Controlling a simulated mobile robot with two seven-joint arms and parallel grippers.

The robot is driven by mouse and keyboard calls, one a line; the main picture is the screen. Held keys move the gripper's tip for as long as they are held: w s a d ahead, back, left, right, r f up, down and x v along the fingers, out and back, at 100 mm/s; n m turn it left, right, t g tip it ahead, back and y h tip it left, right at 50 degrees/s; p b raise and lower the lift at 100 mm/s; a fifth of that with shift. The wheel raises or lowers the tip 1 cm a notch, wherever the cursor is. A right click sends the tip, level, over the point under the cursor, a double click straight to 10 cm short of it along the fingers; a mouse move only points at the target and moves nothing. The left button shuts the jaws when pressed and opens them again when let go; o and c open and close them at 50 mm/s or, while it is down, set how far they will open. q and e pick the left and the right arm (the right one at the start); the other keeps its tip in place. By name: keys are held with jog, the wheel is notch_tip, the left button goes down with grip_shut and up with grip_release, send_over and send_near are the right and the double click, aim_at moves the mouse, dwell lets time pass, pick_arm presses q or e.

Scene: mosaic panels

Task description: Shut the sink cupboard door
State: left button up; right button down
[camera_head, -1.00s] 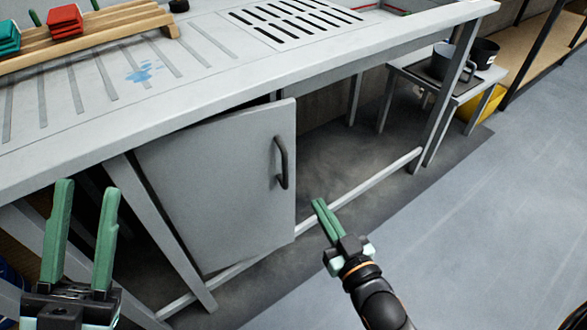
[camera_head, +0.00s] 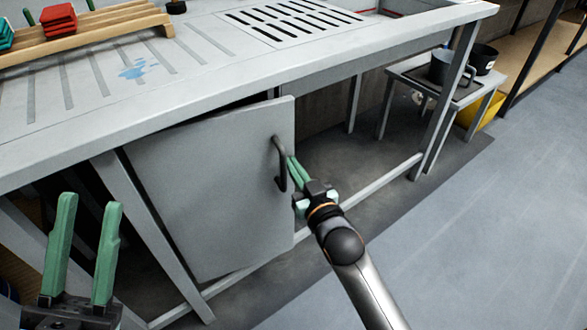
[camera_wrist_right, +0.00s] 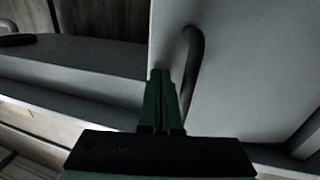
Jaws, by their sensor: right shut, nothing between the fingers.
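The grey sink cupboard door (camera_head: 205,190) stands ajar under the metal sink unit, with a dark gap along its top edge. Its dark curved handle (camera_head: 279,163) is near the door's right edge. My right gripper (camera_head: 293,170) is shut and empty, its green fingertips close beside the handle on its right. In the right wrist view the shut fingers (camera_wrist_right: 161,95) point up at the door face (camera_wrist_right: 245,80), just left of the handle (camera_wrist_right: 193,65); whether they touch is unclear. My left gripper (camera_head: 84,245) is open and empty at the lower left, in front of the sink unit's leg.
The sink top (camera_head: 190,95) overhangs the door. A low frame rail (camera_head: 375,180) runs to the right of it. A small side table (camera_head: 470,90) with dark mugs stands at the back right. Open grey floor (camera_head: 480,240) lies at the right.

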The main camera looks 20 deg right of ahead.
jog(key=shift+w, duration=0.15)
jog(key=w+n+y+p, duration=0.1)
jog(key=w+y, duration=0.1)
jog(key=w, duration=0.5)
jog(key=shift+a+r, duration=0.25)
jog(key=shift+a, duration=0.1)
jog(key=shift+w, duration=0.1)
jog(key=shift+f, duration=0.1)
